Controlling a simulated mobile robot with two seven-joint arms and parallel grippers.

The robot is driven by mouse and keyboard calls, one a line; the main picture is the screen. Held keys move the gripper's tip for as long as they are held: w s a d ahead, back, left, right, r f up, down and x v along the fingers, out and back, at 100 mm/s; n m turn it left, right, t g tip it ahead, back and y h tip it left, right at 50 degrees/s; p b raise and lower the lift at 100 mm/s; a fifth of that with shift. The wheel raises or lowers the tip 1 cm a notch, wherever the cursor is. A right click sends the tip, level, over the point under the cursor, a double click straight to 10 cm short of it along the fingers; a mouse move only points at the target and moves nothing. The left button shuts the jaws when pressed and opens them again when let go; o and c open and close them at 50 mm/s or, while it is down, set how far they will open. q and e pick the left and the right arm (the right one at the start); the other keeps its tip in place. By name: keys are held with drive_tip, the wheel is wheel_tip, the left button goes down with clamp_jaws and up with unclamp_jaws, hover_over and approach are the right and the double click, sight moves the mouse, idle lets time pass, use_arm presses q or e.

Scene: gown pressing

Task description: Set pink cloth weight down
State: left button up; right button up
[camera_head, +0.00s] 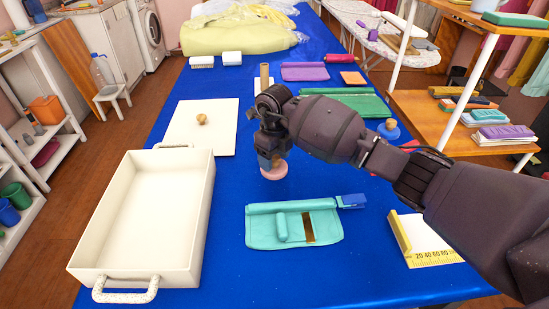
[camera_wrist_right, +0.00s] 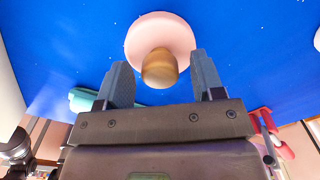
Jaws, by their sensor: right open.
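The pink cloth weight (camera_head: 274,173) is a round pale-pink disc with a wooden knob. In the head view it appears flat on the blue table, just below my right gripper (camera_head: 267,150). In the right wrist view the pink disc (camera_wrist_right: 160,35) is at the top, and its knob lies between the fingertips of my open right gripper (camera_wrist_right: 161,68), with gaps at both sides. The gripper hides part of the knob in the head view. My left gripper is not in view.
A white handled tray (camera_head: 193,225) stands left on the blue table (camera_head: 345,275). A white board with a wooden knob (camera_head: 202,119) lies behind it. A teal cloth bundle (camera_head: 265,230) lies in front of the weight, a yellow-edged ruler square (camera_head: 430,255) at right. Bare blue cloth surrounds the weight.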

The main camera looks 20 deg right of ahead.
sight(275, 157)
wheel_tip(275, 157, up, 12)
drive_tip(key=p, duration=0.1)
drive_tip(key=shift+f+p, duration=0.25)
drive_tip(key=shift+p, duration=0.15)
